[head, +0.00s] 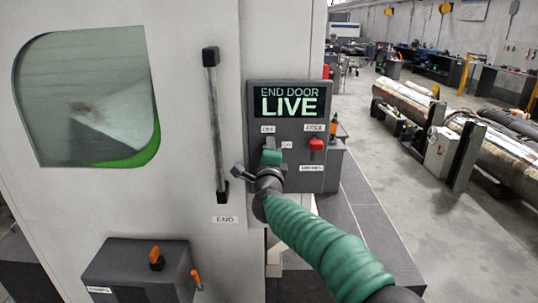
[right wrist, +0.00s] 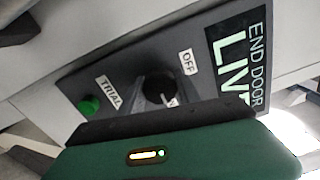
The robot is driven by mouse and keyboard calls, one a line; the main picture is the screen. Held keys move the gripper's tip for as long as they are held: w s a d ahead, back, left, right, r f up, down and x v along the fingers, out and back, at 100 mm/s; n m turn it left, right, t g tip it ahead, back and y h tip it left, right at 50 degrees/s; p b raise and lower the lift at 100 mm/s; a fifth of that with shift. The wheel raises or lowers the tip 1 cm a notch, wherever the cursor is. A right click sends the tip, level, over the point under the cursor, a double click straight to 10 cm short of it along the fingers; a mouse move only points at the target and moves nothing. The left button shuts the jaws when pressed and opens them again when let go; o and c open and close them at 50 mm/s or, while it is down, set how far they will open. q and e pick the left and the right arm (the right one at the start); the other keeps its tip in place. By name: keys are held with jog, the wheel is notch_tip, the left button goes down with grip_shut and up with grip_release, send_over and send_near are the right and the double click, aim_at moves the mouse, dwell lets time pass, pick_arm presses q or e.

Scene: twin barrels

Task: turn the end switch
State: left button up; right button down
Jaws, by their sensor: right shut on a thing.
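The end door panel (head: 290,98) is a dark box on the machine's front, and its display reads "END DOOR LIVE". The end switch (right wrist: 157,87) is a round black knob with a white pointer mark, between the OFF and TRIAL labels in the right wrist view. The mark points toward a label mostly hidden by my gripper. My right gripper (head: 270,158), with green parts, is at the panel's left side, shut on the knob. It covers the knob in the head view, and its fingertips are hard to make out. My left gripper is not in view.
A red switch (head: 316,146) under a FREE label sits on the panel's right side. A green button (right wrist: 90,106) is by TRIAL. A vertical door handle (head: 214,125) stands left of the panel. A lower box (head: 120,268) has orange levers. Long metal cylinders (head: 405,102) lie at right.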

dwell(0.4)
jog(key=c, duration=1.2)
grip_release()
jog(key=o, duration=0.3)
jog(key=shift+w+a+f, duration=0.1)
jog(key=shift+w+f, duration=0.1)
jog(key=shift+w, duration=0.05)
jog(key=shift+o, duration=0.2)
jog(key=shift+s+r, duration=0.1)
jog(key=shift+s, duration=0.1)
jog(key=shift+s, duration=0.25)
jog(key=s+b, duration=0.4)
jog(key=s, duration=1.2)
jog(key=shift+f+b, duration=0.35)
